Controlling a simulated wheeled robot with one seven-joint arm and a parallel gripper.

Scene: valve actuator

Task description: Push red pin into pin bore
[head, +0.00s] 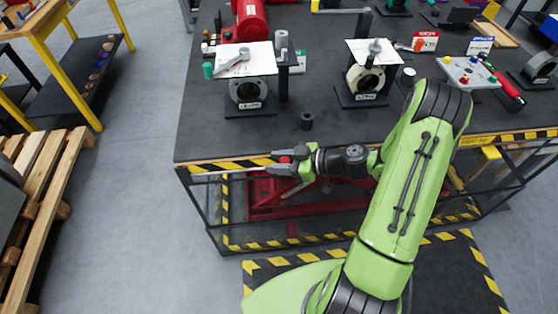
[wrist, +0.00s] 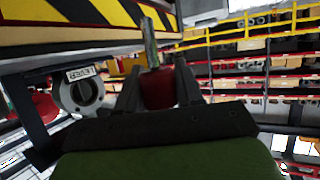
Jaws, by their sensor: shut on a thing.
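My gripper (head: 284,165) is in front of the table's striped front edge, shut on the red pin (head: 285,159). The pin's thin metal shaft points left, out past the fingertips. In the wrist view the pin's red head (wrist: 158,88) sits between the two fingers and its metal shaft (wrist: 150,45) stands out beyond them. Two grey round housings stand on the table, a left one (head: 249,91) and a right one (head: 366,81). A housing with a LEVER label (wrist: 82,95) shows at the left of the wrist view. I cannot make out the pin bore. The pin is apart from both housings.
A small black ring-like cylinder (head: 307,120) stands near the table's (head: 215,140) front edge. A red cylinder (head: 250,20) lies behind the left housing. A button box (head: 468,73) and boxes stand at right. The table's front left area is clear.

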